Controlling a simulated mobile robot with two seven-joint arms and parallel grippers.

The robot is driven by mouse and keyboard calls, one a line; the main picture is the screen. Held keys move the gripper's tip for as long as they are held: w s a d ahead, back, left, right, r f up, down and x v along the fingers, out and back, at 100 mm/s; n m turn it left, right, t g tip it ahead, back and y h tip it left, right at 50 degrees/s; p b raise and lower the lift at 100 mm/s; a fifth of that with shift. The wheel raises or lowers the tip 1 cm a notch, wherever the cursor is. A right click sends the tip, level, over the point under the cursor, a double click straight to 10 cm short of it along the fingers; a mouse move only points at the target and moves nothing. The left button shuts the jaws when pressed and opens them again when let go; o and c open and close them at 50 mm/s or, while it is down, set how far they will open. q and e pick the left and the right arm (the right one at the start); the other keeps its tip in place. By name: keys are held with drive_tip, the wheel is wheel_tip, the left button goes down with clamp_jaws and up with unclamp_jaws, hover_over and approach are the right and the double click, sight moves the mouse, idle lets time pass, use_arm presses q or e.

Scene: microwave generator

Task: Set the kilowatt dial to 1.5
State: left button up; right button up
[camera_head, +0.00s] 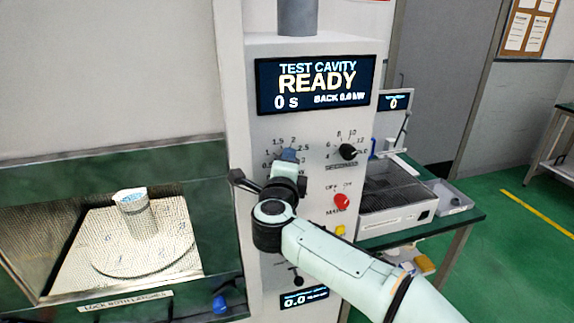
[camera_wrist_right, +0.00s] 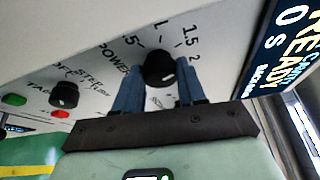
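The kilowatt dial is a black round knob (camera_wrist_right: 159,70) on the white panel, ringed by marks including .5, 1, 1.5 and 2. In the head view, its scale (camera_head: 286,146) shows above my right gripper (camera_head: 289,158), which largely hides the knob. In the right wrist view, the blue fingers of my right gripper (camera_wrist_right: 159,82) stand on either side of the knob, very close to it. I cannot tell whether both press on it. The knob's exact setting is unclear. My left gripper is not in view.
The display (camera_head: 315,84) reads READY, 0 S and BACK 0.0 kW. A seconds dial (camera_head: 348,151) sits right of the kilowatt dial, with a red knob (camera_head: 342,201) below. A cavity with a cylinder (camera_head: 139,217) on a round plate lies left. A bench (camera_head: 474,214) stands right.

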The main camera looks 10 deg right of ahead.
drive_tip(key=o, duration=0.4)
drive_tip(key=shift+o, duration=0.2)
drive_tip(key=shift+s, duration=0.1)
drive_tip(key=b+v, duration=0.2)
drive_tip(key=v, duration=1.1)
drive_tip(key=shift+s+r, duration=0.1)
